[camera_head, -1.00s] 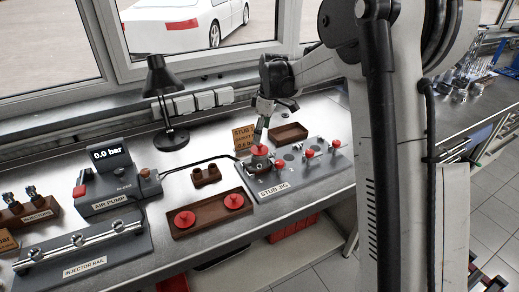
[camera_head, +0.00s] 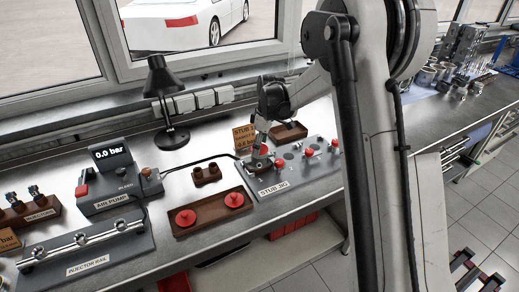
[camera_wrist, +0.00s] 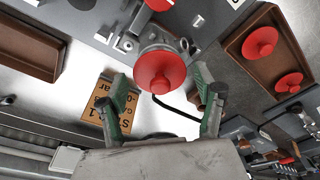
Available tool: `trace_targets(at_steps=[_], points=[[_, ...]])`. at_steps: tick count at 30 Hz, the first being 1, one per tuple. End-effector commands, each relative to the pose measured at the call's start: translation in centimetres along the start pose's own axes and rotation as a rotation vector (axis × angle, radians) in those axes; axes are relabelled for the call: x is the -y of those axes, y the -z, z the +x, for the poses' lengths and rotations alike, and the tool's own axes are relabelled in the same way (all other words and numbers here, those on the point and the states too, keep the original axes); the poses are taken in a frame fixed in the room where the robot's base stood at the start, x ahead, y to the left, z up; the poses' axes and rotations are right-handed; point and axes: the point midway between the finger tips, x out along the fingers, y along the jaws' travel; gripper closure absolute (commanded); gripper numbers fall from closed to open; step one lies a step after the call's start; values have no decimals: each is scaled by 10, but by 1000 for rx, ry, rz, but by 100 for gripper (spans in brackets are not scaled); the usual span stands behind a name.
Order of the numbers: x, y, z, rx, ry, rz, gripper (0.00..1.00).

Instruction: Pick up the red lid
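A round red lid (camera_wrist: 163,70) with a small raised knob sits near the middle of the wrist view, over a grey metal stub fitting. My gripper (camera_wrist: 161,83) is open, with one green-padded finger on each side of the lid. A gap shows between the lid and each finger. In the head view my gripper (camera_head: 257,150) is low over the left end of the stub jig (camera_head: 287,178) and hides most of this lid (camera_head: 263,151). Two more red lids (camera_head: 186,217) (camera_head: 234,200) lie in a brown tray (camera_head: 213,216) in front.
Red-topped parts (camera_head: 308,152) (camera_head: 334,143) stand on the jig to the right. A brown sign (camera_head: 242,136) and an empty brown tray (camera_head: 286,134) are behind. The air pump (camera_head: 117,182), its black hose and a brown two-hole block (camera_head: 206,175) are to the left.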

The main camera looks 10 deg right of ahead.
Motion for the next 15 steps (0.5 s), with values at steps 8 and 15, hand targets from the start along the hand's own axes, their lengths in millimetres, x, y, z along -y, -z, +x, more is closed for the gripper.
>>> trace_targets(at_steps=[8, 15], points=[[0, 0, 0, 0, 0, 0, 63], [0, 0, -1, 0, 0, 0, 63]])
